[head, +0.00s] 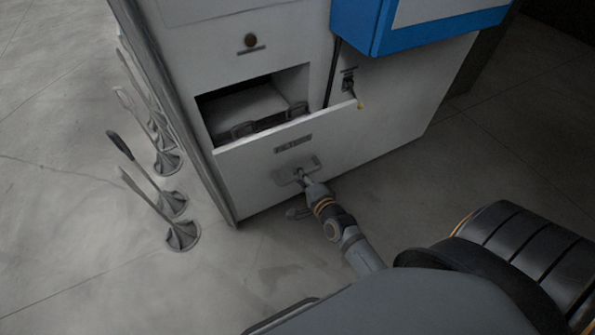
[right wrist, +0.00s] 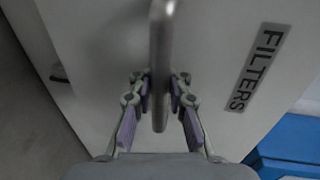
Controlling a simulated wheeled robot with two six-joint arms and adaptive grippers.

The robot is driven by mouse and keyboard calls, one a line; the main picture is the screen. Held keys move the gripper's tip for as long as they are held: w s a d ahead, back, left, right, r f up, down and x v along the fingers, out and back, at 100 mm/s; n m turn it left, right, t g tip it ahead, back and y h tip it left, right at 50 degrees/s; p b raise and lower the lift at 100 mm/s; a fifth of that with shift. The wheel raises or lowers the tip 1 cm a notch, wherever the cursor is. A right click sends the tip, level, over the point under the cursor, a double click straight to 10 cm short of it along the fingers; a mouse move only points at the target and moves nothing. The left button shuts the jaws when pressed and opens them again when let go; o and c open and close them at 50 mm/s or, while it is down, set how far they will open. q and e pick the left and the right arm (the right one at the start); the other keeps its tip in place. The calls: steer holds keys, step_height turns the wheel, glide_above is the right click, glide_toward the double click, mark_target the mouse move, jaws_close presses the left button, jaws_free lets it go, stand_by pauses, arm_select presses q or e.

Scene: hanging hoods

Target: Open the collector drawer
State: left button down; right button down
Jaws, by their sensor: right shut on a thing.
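A pale grey cabinet has a wide drawer front (head: 250,165) low on its face. The front stands out from the cabinet, with a gap behind its top edge showing a dark opening. A metal handle (head: 284,175) is fixed on the front. My right gripper (head: 302,178) is shut on this handle. In the right wrist view the gripper (right wrist: 160,90) has one finger on each side of the handle bar (right wrist: 160,45). A label reading FILTERS (right wrist: 258,68) is on the same front. My left gripper is not in view.
Inside the opening lies a grey box-like part (head: 245,108) with handles. A blue box (head: 410,30) juts out at the upper right. Several floor-standing tools with conical bases (head: 182,235) stand left of the cabinet. The floor in front left is clear.

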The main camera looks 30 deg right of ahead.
steer(key=shift+s+r, duration=0.15)
steer(key=shift+s, duration=0.1)
steer(key=c, duration=1.3)
jaws_free()
steer(key=v, duration=1.2)
